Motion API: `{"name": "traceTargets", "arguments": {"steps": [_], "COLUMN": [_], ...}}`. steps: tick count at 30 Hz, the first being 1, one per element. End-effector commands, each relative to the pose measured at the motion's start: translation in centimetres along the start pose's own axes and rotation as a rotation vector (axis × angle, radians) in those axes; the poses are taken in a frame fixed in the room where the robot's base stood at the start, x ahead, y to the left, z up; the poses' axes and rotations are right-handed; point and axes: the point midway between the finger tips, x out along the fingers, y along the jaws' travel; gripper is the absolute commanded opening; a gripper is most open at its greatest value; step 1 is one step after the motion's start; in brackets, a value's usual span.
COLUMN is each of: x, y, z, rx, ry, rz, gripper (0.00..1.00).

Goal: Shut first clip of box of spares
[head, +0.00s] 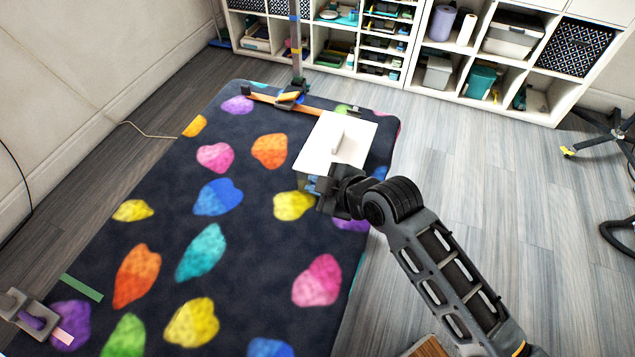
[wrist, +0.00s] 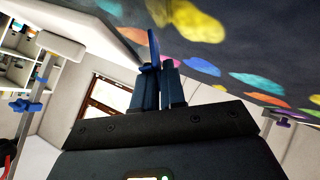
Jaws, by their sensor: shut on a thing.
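The box of spares (head: 354,138) stands on the dark patterned mat, with a white lid on top and a handle on the lid. My gripper (head: 318,187) is at the near end of the box, low beside its wall. A blue clip (head: 312,182) shows at the fingers there. In the wrist view, my gripper (wrist: 158,80) has its fingers closed around a thin blue piece (wrist: 153,48), which looks like the clip. Whether the clip is latched cannot be told. My gripper hides part of the box's near end.
The mat (head: 250,190) has bright coloured patches and is mostly clear to the left. An orange bar and a post (head: 296,50) stand behind the box. Shelves (head: 430,45) line the back. A grey block with a purple part (head: 35,318) lies at lower left.

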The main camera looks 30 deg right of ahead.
Motion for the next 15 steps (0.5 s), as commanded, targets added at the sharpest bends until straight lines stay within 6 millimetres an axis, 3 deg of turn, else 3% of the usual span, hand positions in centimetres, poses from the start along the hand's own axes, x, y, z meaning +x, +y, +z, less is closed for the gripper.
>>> {"name": "traceTargets", "arguments": {"steps": [1,2,3,11,15], "x": [0.0,0.0,0.0,-0.1,-1.4], "y": [0.0,0.0,0.0,0.0,0.0], "z": [0.1,0.1,0.1,0.1,0.1], "rx": [0.0,0.0,0.0,-0.001,-0.001], "ry": [-0.002,-0.002,-0.002,-0.001,-0.001], "rz": [-0.001,-0.001,0.0,0.0,0.002], "gripper": [0.0,0.12,0.15,0.15,0.15]}}
